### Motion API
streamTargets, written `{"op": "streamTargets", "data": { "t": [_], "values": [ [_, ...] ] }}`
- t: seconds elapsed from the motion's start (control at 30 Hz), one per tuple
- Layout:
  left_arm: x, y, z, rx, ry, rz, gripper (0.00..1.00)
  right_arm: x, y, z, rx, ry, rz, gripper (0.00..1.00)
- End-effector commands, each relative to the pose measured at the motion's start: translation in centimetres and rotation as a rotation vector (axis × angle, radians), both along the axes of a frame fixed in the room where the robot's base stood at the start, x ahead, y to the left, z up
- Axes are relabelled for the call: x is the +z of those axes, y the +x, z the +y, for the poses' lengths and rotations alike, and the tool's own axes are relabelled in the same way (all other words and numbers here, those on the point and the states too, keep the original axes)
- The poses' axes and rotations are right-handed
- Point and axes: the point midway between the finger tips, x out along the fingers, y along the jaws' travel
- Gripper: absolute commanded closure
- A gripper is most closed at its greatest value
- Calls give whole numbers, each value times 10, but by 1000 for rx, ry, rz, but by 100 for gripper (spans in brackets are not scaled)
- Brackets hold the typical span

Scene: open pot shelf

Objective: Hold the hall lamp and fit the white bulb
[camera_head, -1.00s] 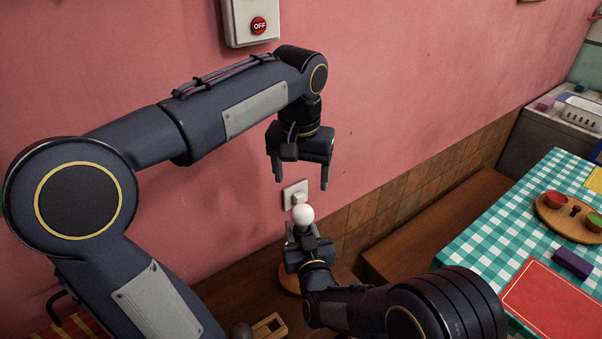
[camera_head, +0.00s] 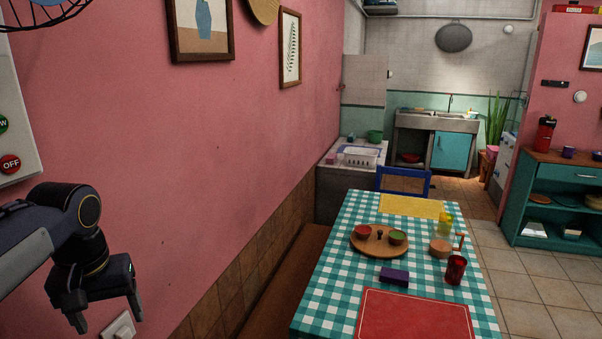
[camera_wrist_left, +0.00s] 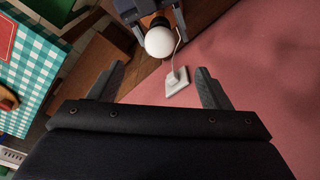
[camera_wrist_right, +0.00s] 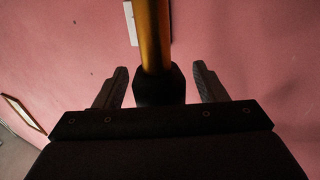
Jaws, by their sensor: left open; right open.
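The white bulb (camera_wrist_left: 160,42) shows in the left wrist view, sitting at a dark socket (camera_wrist_left: 158,22). It is beyond my left fingertips and apart from them. My left gripper (camera_head: 107,318) is open and empty, beside the pink wall at lower left in the head view. In the right wrist view, the lamp's brass stem (camera_wrist_right: 152,35) with a black collar (camera_wrist_right: 158,86) stands between the open fingers of my right gripper (camera_wrist_right: 160,68). Gaps show on both sides of the stem. The head view shows neither the lamp, the bulb nor my right gripper.
A white wall plate (camera_wrist_left: 177,80) is close to the bulb in the left wrist view. A wooden bench (camera_head: 285,290) runs along the wall. A table with a checked cloth (camera_head: 335,265) stands right of it, holding a round board (camera_head: 365,248) and a red mat (camera_head: 415,318).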

Motion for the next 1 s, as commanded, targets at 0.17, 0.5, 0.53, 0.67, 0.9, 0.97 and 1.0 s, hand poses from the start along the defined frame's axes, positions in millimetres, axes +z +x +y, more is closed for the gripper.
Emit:
{"op": "streamTargets", "data": {
  "t": [0.17, 0.5, 0.53, 0.67, 0.9, 0.97, 1.0],
  "values": [
    [0, 0, 0, 0, 0, 0, 29, 0, -14, -17, 1, -1, 2, 35],
    [0, 0, 0, 0, 0, 0, 29, 0, -58, -72, 1, -2, 1, 35],
    [0, 0, 0, 0, 0, 0, 29, 0, -61, -76, 1, -1, 1, 35],
    [0, 0, 0, 0, 0, 0, 29, 0, -70, -87, 1, 0, 1, 35],
    [-4, -12, -7, -28, -17, -25, 29, 25, -41, -117, -51, -10, 73, 35],
    [-7, -20, -12, -48, -30, -42, 29, 39, -23, -136, -80, -20, 124, 35],
    [-9, -26, -17, -61, -39, -56, 29, 49, -10, -152, -103, -27, 166, 35]
  ]
}}
